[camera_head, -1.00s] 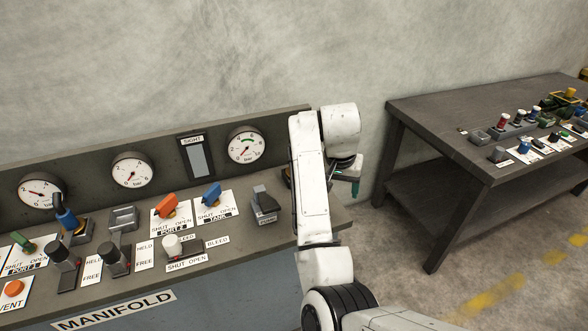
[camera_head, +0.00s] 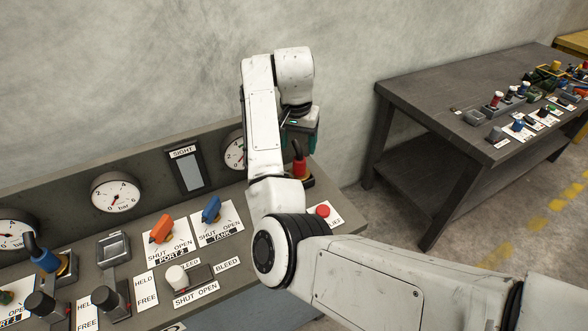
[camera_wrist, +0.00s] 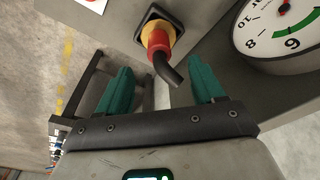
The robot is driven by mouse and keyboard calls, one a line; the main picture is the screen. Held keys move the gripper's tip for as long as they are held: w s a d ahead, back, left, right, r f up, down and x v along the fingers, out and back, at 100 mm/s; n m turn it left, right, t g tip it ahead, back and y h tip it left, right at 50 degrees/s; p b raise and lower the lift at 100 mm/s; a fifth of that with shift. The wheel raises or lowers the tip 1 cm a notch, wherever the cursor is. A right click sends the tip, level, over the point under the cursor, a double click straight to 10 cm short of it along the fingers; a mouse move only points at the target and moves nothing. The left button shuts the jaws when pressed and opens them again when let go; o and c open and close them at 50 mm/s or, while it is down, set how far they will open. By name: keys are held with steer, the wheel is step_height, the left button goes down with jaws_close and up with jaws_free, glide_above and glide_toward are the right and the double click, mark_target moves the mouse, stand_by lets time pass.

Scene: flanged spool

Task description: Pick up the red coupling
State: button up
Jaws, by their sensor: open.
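The red coupling (camera_head: 300,170) stands at the right end of the manifold bench, with a dark bent end on top. In the wrist view the red coupling (camera_wrist: 158,42) has a yellow ring below it and sits on a dark square mount on the panel. My gripper (camera_wrist: 158,64) is open and empty, its two teal fingers on either side of the coupling's bent dark end and short of its red body. In the head view my gripper (camera_head: 302,140) is just above the coupling, partly hidden by my arm.
A red button (camera_head: 322,211) on a white plate is close to the coupling. Gauges (camera_head: 116,192) line the bench's back panel. Orange (camera_head: 161,229) and blue (camera_head: 211,209) valve handles stand to the left. A separate dark table (camera_head: 420,100) with small parts is at right.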

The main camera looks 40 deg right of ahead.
mark_target(300, 158)
steer(key=f, duration=0.3)
steer(key=d+f+p, duration=0.1)
steer(key=f, duration=0.5)
steer(key=shift+w+d, duration=0.25)
steer(key=shift+w, duration=0.1)
steer(key=shift+c, duration=0.5)
steer(key=c, duration=0.7)
steer(key=shift+c, duration=0.9)
steer(key=shift+r, duration=0.15)
steer(key=shift+r, duration=0.65)
steer(key=s+a+r, duration=0.9)
steer(key=s+r, duration=0.1)
steer(key=r, duration=0.1)
steer(key=shift+s+a+r+p, duration=0.2)
steer(key=shift+a+p, duration=0.1)
steer(key=shift+p, duration=0.1)
